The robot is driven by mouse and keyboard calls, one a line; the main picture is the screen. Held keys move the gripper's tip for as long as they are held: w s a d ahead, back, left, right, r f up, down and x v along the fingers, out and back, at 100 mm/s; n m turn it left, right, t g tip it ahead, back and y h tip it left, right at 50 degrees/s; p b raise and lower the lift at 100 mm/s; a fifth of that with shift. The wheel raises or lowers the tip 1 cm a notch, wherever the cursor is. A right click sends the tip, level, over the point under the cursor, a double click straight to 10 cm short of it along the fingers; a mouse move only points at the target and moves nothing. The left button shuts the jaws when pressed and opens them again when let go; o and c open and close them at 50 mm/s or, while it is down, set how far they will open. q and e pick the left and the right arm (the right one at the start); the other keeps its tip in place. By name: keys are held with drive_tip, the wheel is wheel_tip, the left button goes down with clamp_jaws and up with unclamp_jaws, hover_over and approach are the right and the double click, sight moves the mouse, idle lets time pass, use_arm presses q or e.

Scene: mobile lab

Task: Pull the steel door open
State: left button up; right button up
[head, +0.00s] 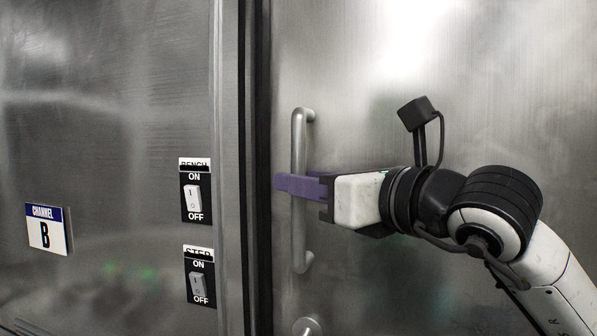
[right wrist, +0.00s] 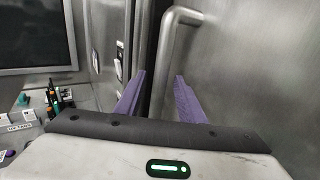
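The steel door (head: 420,80) fills the right of the head view. It looks shut against the dark vertical seam at its left edge. Its upright bar handle (head: 299,140) stands near that edge, and the handle also shows in the right wrist view (right wrist: 167,50). My right gripper (head: 285,184) comes in from the right at about the handle's mid-height. Its purple fingers are apart, with the bar running between them in the right wrist view (right wrist: 160,76). I cannot tell whether either finger touches the bar. My left gripper is not in view.
Left of the seam is a steel wall panel (head: 110,120) with two ON/OFF switches (head: 195,195) and a "CHANNEL B" sign (head: 47,228). A round lock (head: 307,326) sits below the handle. The right wrist view shows a dark screen (right wrist: 35,35) and small items at left.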

drive_tip(key=shift+x, duration=0.9)
clamp_jaws()
